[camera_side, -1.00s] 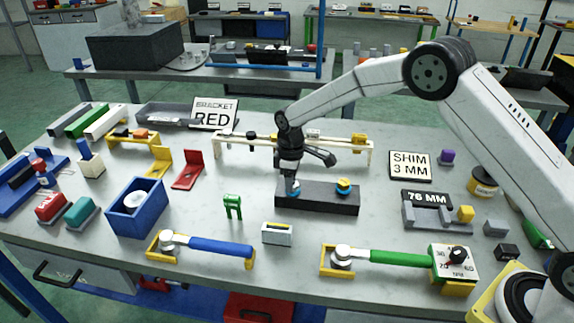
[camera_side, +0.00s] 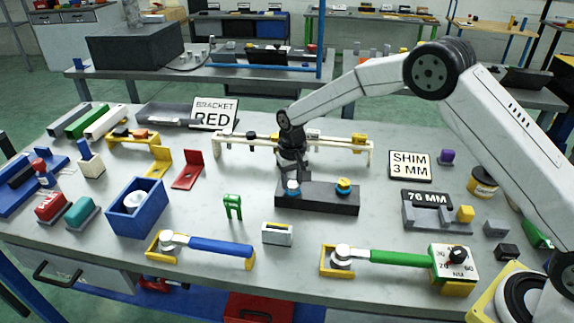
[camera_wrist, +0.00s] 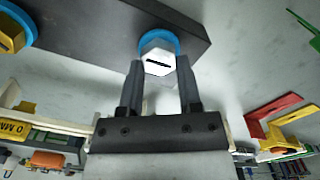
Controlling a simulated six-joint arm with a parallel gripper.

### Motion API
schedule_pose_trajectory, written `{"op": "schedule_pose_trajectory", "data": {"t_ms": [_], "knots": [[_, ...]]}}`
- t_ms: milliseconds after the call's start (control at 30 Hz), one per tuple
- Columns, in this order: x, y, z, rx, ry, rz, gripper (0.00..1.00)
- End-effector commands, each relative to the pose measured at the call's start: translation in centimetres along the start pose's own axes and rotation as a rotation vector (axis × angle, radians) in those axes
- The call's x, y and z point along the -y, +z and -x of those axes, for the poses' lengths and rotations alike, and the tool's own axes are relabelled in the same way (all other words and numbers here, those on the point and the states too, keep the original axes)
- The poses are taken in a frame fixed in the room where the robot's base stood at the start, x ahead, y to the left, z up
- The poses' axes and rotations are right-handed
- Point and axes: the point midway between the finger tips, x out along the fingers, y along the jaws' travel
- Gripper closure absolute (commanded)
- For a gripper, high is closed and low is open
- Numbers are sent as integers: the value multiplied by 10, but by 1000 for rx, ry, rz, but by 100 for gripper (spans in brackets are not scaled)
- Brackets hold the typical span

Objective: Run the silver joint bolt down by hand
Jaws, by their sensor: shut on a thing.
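The silver joint bolt (camera_wrist: 158,60) stands upright on the dark block (camera_wrist: 85,35) in the wrist view, its hex head marked with a black line and a blue ring around it. It also shows in the side view (camera_side: 292,186) at the left end of the block (camera_side: 320,200). My gripper (camera_wrist: 161,72) is shut on the head, one finger on each side. In the side view my gripper (camera_side: 291,173) is just above and behind the bolt. How far the bolt sits in the block is hidden.
A yellow bolt with a blue ring (camera_side: 343,186) sits at the block's right end. A cream rail (camera_side: 225,140) stands close behind my gripper.

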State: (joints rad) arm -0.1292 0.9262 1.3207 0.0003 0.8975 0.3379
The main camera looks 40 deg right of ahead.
Motion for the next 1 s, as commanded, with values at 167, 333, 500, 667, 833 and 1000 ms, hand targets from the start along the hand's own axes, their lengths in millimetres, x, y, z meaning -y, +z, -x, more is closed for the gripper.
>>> {"op": "schedule_pose_trajectory", "data": {"t_ms": [167, 333, 500, 667, 833, 1000], "knots": [[0, -4, 6, -13, -6, -167, 100], [-1, -4, 6, -13, -7, -329, 100], [-2, -3, 6, -13, -8, -490, 100], [-3, -3, 6, -12, -9, -642, 100], [-4, -2, 6, -11, -9, -799, 100], [-5, -1, 6, -11, -10, -933, 100]]}}
